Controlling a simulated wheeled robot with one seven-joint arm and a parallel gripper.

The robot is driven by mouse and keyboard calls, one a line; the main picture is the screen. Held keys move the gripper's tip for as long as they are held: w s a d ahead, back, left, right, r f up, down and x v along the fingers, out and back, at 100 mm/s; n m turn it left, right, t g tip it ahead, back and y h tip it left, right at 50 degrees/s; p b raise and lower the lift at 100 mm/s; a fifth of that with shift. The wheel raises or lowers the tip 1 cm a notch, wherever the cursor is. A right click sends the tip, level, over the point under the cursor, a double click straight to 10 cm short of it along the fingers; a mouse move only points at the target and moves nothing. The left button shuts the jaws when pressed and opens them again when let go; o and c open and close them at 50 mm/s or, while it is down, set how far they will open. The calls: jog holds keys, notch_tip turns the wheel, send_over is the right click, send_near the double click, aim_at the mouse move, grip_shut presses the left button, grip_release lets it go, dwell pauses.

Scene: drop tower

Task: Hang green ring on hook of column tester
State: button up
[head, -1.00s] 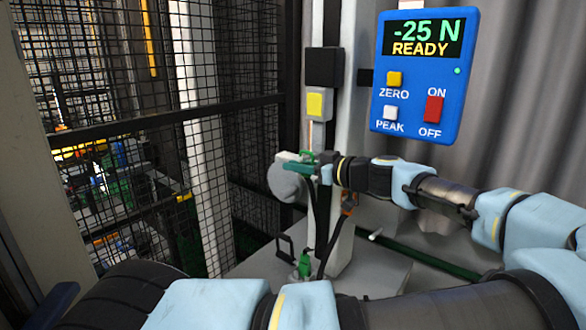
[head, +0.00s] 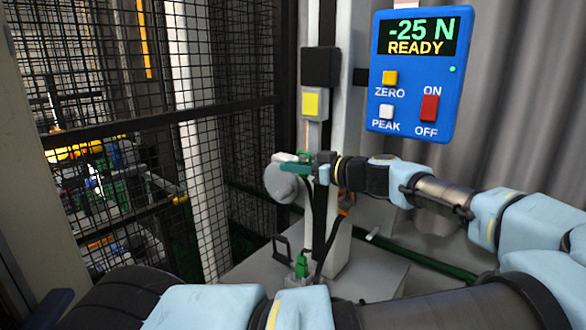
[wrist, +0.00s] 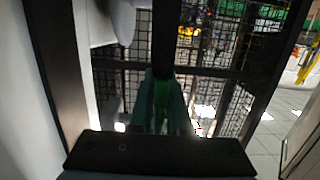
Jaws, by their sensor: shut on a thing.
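My gripper (head: 298,164) is beside the white column (head: 340,240) in the head view, level with a point below the yellow-fronted block (head: 313,103). In the wrist view its two teal fingers (wrist: 163,105) are shut on a dark green piece (wrist: 164,93), which I take for the green ring. A black strap (wrist: 166,40) extends from that piece. The fingers hide most of the ring, and its opening does not show. I cannot make out the tester's hook; the gripper may cover it. The tester's blue display box (head: 419,75) reads -25 N, READY.
A grey rounded body (head: 281,184) is close beside the gripper. Black cords hang toward a green fitting (head: 302,266) on the grey base plate (head: 375,275). A black mesh fence (head: 100,80) stands left, and a grey curtain (head: 510,90) hangs behind.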

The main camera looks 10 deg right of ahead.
dwell(0.4)
jog(key=o, duration=0.7)
jog(key=shift+o, duration=0.2)
